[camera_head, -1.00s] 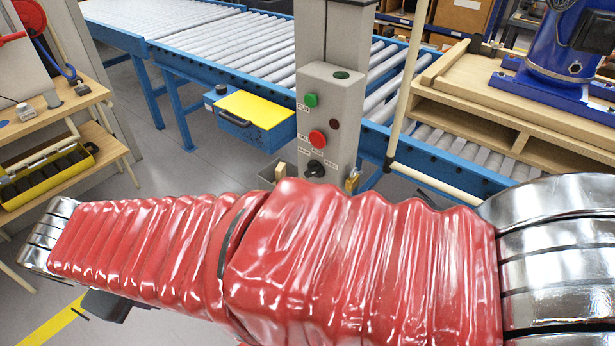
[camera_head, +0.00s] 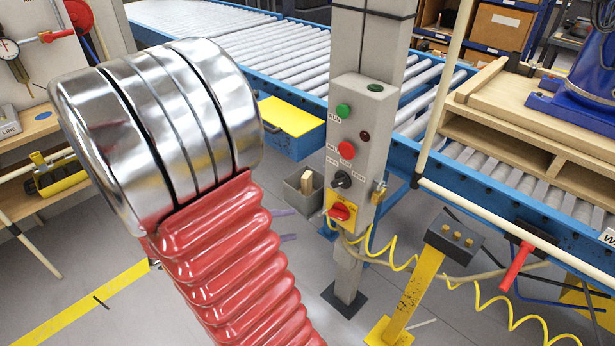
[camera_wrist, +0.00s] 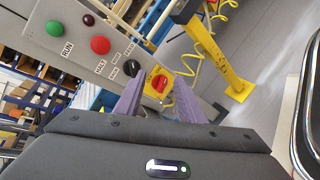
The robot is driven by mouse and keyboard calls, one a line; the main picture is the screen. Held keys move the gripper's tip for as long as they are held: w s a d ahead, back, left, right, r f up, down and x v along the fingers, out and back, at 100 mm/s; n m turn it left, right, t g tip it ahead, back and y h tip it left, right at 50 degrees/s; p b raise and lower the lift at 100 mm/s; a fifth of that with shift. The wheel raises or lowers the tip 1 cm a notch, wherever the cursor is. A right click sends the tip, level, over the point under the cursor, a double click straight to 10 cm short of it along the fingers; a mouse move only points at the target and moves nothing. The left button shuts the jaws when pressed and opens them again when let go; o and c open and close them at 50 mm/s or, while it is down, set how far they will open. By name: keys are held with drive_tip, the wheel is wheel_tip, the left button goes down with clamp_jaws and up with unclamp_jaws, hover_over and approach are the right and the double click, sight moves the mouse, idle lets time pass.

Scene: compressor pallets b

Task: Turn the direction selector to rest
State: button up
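The direction selector looks to be the black rotary knob (camera_head: 340,179) on the grey control box (camera_head: 359,130), below the red button. In the wrist view the black knob (camera_wrist: 131,68) sits just beyond the left fingertip; its pointer angle is too small to read. A red rotary switch on a yellow plate (camera_head: 341,212) is below it; in the wrist view this red switch (camera_wrist: 159,83) shows between the fingertips. My gripper (camera_wrist: 159,80) is open, its purple fingers apart with nothing held. In the head view only the purple fingertips (camera_head: 288,225) show, left of the box; my arm hides the rest.
A green button (camera_head: 343,111) and a red button (camera_head: 346,149) sit above the knob. A small grey bin (camera_head: 304,190) is left of the box and a brass padlock (camera_head: 379,192) right. A yellow pedestal (camera_head: 415,296) and coiled yellow cable (camera_head: 485,296) stand right.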

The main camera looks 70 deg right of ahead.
sight(337, 186)
drive_tip(key=d+f+n+t+h, duration=0.1)
drive_tip(key=d+f+n+h, duration=0.4)
drive_tip(key=d, duration=0.4)
drive_tip(key=shift+d+f+h, duration=0.25)
drive_tip(key=shift+f+h, duration=0.05)
drive_tip(key=shift+f, duration=0.15)
drive_tip(key=shift+d, duration=0.1)
drive_tip(key=shift+x, duration=6.8)
drive_tip(key=shift+c, duration=0.4)
drive_tip(key=shift+f, duration=0.1)
clamp_jaws()
drive_tip(key=shift+s+d, duration=0.1)
drive_tip(key=shift+d, duration=0.1)
drive_tip(key=shift+a, duration=0.15)
